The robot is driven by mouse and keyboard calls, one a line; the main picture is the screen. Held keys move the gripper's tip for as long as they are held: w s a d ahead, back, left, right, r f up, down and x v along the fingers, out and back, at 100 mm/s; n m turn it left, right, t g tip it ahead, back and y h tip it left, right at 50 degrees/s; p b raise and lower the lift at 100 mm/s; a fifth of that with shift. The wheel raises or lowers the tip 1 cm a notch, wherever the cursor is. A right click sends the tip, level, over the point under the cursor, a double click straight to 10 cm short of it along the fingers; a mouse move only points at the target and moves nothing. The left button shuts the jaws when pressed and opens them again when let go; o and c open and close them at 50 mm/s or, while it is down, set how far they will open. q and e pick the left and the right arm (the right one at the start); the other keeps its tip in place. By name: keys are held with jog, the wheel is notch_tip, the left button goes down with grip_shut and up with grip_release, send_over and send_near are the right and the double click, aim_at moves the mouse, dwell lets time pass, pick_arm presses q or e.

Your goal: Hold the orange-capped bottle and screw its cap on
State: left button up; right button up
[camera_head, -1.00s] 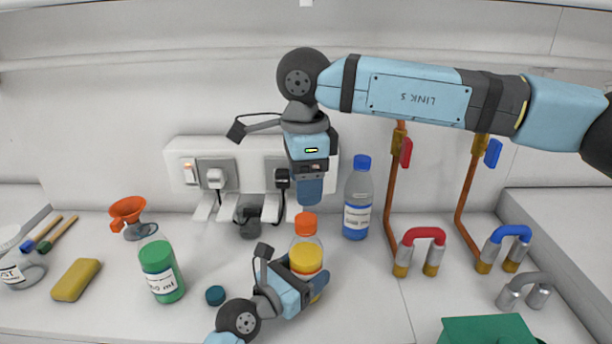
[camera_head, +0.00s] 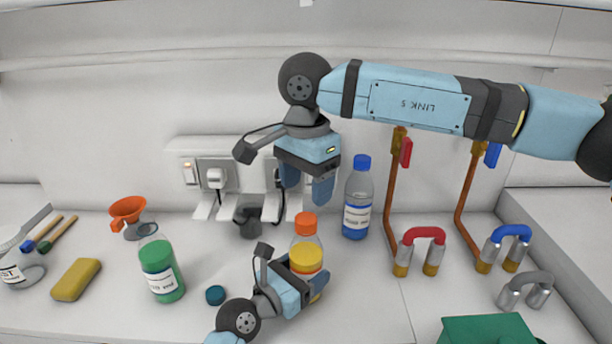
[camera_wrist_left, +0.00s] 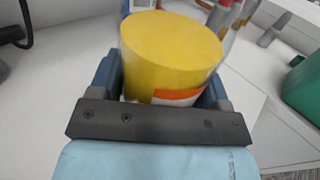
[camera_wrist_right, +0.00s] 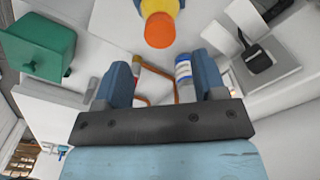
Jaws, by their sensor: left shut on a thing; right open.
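The orange-capped bottle (camera_head: 307,258) is clear with yellow contents and stands upright on the bench. Its orange cap (camera_head: 305,224) sits on the neck; how tight it is cannot be told. My left gripper (camera_head: 300,275) is shut around the bottle's body from the front left; the yellow body (camera_wrist_left: 172,55) fills its jaws in the left wrist view. My right gripper (camera_head: 307,188) is open and empty, pointing down above the cap, with a gap between. In the right wrist view the cap (camera_wrist_right: 160,30) lies beyond the fingers, near the top edge.
A blue-capped bottle (camera_head: 358,203) stands close behind to the right. Copper pipes (camera_head: 391,195) and a red-topped fitting (camera_head: 422,250) stand right. Sockets (camera_head: 240,172) line the wall behind.

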aim_at(306, 218)
notch_tip(306, 218, down, 7)
jog(key=shift+r, duration=0.1)
dwell(0.4)
jog(key=c, duration=1)
jog(key=m, duration=0.6)
jog(key=shift+m, duration=0.4)
jog(key=m, duration=0.7)
jog(key=shift+m, duration=0.3)
jog(key=o, duration=1.1)
